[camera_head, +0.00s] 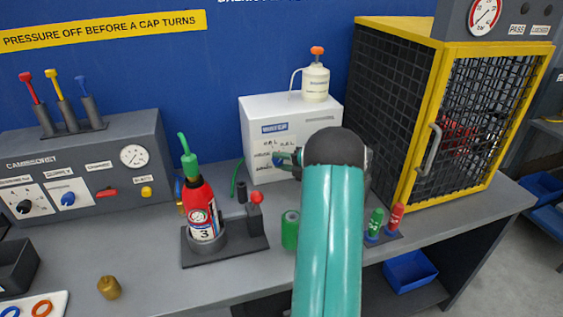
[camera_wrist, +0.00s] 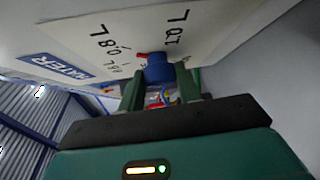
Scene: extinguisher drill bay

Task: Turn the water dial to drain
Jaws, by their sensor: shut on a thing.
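The water dial is a blue knob with a red pointer (camera_wrist: 158,68) on the front of a white box (camera_head: 262,110) labelled WATER. In the wrist view the red pointer sticks out to the left of the knob. Volume marks are printed around it, partly hidden and too blurred to read fully; I cannot make out a drain mark. My gripper (camera_wrist: 160,92) is shut on the dial, one green finger on each side. In the head view my arm covers much of the box's lower right, and a bit of the blue dial (camera_head: 279,159) shows beside it.
A white bottle (camera_head: 315,83) stands on top of the box. A red extinguisher (camera_head: 201,205) sits in a grey stand to the left. A yellow-framed mesh cage (camera_head: 433,120) stands close on the right. A green cylinder (camera_head: 290,229) is beside my arm.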

